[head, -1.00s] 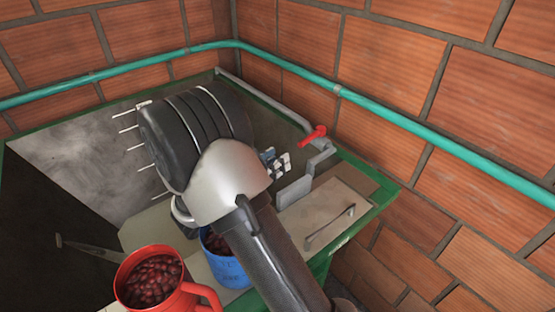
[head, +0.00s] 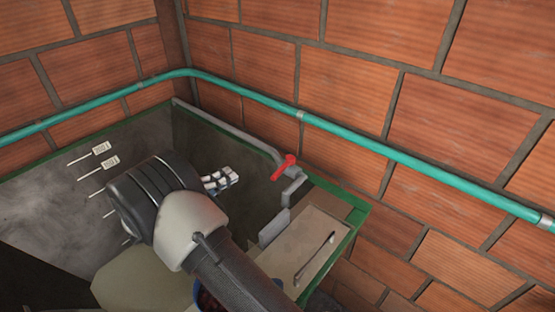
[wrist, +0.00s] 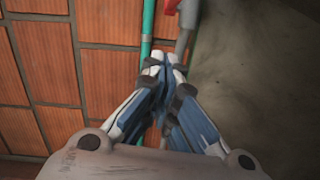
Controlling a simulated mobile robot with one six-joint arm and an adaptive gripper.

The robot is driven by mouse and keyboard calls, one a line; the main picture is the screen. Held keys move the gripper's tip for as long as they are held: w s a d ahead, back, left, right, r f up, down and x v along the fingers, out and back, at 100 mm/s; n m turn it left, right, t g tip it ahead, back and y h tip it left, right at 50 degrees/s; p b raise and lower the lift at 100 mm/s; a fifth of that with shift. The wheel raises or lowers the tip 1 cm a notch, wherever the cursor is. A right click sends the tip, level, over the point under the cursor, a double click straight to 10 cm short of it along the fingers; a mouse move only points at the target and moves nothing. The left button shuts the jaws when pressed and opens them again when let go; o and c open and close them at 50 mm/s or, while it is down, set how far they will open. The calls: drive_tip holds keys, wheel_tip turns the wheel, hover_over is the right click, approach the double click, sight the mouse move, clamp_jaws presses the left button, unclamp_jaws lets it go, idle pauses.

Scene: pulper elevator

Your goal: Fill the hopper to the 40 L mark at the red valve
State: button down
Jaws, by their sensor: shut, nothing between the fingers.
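The hopper (head: 50,235) is a large grey tank with a green rim, in the head view. Its far-left inner wall carries several white level marks (head: 97,160); my arm hides the lower ones, and the labels are too small to read. No water surface is clear inside. The red valve (head: 285,166) sits on a grey pipe along the back-right rim, its handle slanting. My gripper (head: 228,177) is over the hopper, left of the valve and apart from it. In the wrist view my gripper (wrist: 165,62) has its fingertips together, empty, with a blurred red part (wrist: 172,6) beyond them.
A green pipe (head: 360,143) runs along the brick walls above the hopper. A beige lid with a handle (head: 314,257) covers the right corner, with a grey plate (head: 274,228) standing beside it. A blue container (head: 208,301) shows partly behind my arm.

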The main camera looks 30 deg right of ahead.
sight(282, 168)
drive_tip(key=s+d+f+m, duration=0.1)
drive_tip(key=d, duration=1)
drive_tip(key=shift+d+f, duration=0.15)
drive_tip(key=shift+d, duration=0.05)
drive_tip(key=shift+s, duration=0.1)
drive_tip(key=shift+s+n+t+b, duration=0.3)
drive_tip(key=shift+n+t+b, duration=0.2)
drive_tip(key=shift+t, duration=0.1)
